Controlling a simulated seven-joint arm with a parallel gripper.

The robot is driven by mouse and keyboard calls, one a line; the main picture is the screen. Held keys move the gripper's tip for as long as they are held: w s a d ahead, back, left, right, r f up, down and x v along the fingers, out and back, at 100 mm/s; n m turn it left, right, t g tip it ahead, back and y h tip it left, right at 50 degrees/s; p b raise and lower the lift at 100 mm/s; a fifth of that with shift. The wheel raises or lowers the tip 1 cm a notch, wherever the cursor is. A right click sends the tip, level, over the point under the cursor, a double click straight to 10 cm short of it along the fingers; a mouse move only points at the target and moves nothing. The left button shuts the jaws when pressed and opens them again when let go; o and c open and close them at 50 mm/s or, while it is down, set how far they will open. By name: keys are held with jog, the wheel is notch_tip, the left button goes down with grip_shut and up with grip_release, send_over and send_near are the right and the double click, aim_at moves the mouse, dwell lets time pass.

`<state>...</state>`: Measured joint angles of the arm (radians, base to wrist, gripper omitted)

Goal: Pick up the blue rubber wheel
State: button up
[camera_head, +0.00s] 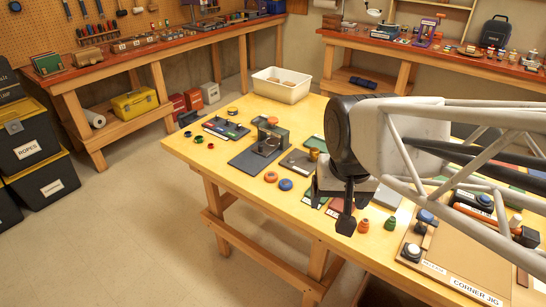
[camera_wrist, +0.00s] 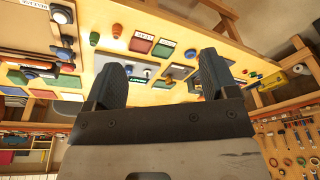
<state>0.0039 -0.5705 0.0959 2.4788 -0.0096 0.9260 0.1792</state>
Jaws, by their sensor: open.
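The blue rubber wheel (camera_head: 285,184) lies flat on the yellow workbench (camera_head: 225,185) near its front edge, beside an orange disc (camera_head: 270,177). In the wrist view, a round blue thing (camera_wrist: 191,54) near the right finger looks like the same wheel. My gripper (camera_head: 336,207) is above the bench, to the right of the wheel and apart from it. In the wrist view its two fingers (camera_wrist: 160,65) are spread with nothing between them. My arm hides part of the bench behind it.
A dark vise-like fixture (camera_head: 272,139) stands behind the wheel. A corner jig board (camera_head: 450,262) is at right, a white bin (camera_head: 281,86) at the back.

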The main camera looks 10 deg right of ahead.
jog(key=w+f+m, duration=0.2)
jog(key=w+m, duration=0.3)
jog(key=w, duration=0.5)
jog(key=m+g, duration=0.2)
jog(key=m, duration=1.1)
send_over(284, 183)
notch_tip(284, 183, down, 17)
jog(key=shift+d+f, duration=0.1)
jog(key=shift+w+f+m, duration=0.15)
jog(key=shift+w+m, duration=0.05)
jog(key=shift+m, duration=0.1)
jog(key=shift+f, duration=0.15)
jog(key=shift+f, duration=1.15)
jog(key=shift+f, duration=0.15)
jog(key=shift+s+f, duration=0.1)
jog(key=shift+f, duration=2.4)
